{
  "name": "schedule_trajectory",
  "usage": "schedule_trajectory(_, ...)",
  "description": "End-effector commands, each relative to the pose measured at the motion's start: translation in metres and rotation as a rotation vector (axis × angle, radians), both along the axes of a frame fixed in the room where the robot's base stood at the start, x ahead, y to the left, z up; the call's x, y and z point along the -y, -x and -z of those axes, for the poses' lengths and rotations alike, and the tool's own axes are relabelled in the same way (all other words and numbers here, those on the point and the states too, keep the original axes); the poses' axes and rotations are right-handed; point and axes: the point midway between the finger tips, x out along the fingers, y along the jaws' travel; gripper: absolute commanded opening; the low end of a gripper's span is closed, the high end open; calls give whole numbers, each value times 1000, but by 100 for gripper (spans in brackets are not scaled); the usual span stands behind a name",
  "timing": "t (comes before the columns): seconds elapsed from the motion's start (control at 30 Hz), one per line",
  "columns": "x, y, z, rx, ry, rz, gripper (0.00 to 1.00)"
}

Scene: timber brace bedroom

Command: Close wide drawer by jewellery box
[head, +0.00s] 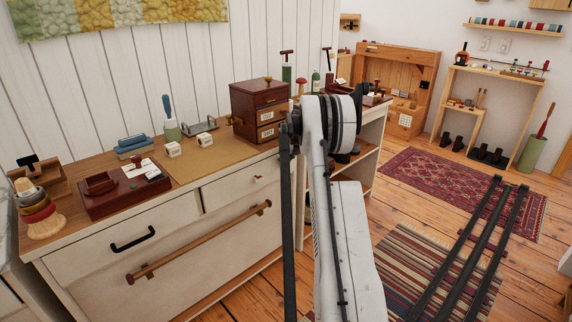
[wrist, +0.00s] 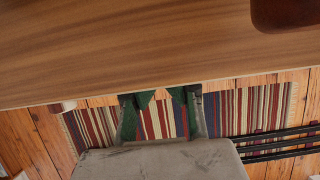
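A dark red-brown box with small drawers (head: 258,112), apparently the jewellery box, stands on the white dresser's wooden top. The dresser front has a left drawer with a black handle (head: 132,240), a right drawer with a small red knob (head: 232,188), and a wide lower front with a long wooden bar (head: 200,243). I cannot tell how far any of them stands out. In the wrist view my gripper (wrist: 162,101) has its two dark green fingers apart, with nothing between them, beside the wooden top's edge (wrist: 130,50). My arm hides it in the head view.
A low red-brown case (head: 122,190), stacked rings (head: 42,212) and small white blocks (head: 173,149) sit on the dresser. A striped rug (head: 425,270) and a red patterned rug (head: 455,190) lie on the floor. A shelf unit (head: 480,115) stands at the back wall.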

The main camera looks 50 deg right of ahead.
Motion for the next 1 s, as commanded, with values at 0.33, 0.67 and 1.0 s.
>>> schedule_trajectory(0.33,-6,4,-3,13,1,-4,0)
schedule_trajectory(0.67,-13,48,-35,4,0,-7,0)
schedule_trajectory(1.0,-15,69,-85,3,0,-7,0)
